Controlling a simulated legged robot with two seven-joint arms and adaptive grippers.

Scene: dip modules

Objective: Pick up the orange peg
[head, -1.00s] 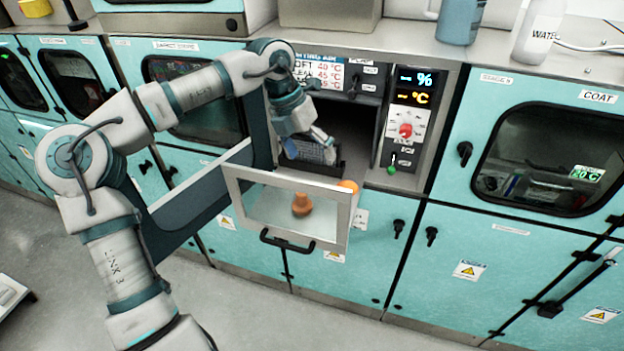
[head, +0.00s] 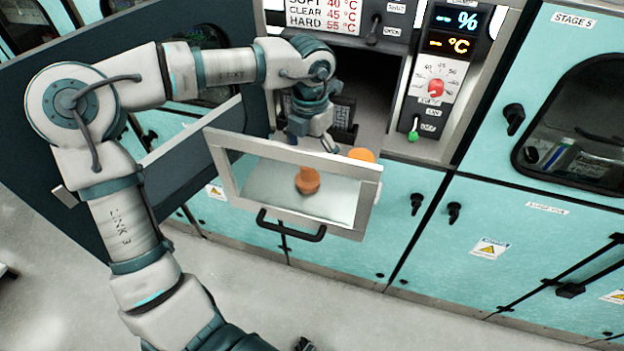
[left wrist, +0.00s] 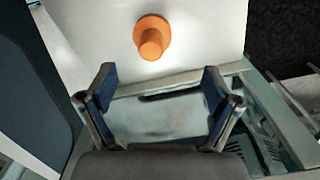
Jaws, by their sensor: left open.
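An orange peg with a wide round flange (head: 307,180) shows through the clear front of the pulled-out, metal-framed drawer (head: 293,232). In the left wrist view the orange peg (left wrist: 152,38) stands on a pale flat surface, at top centre, beyond the fingertips. My left gripper (head: 328,143) is above and behind the drawer's front frame, pointing down. In the left wrist view its two fingers are spread (left wrist: 160,80), with nothing between them and the peg apart from them.
A second orange shape (head: 362,155) shows at the frame's upper right corner; I cannot tell what it is. A black handle (head: 290,228) is on the drawer front. A dark panel (head: 65,120) stands at left. A control panel with a red knob (head: 436,87) is at right.

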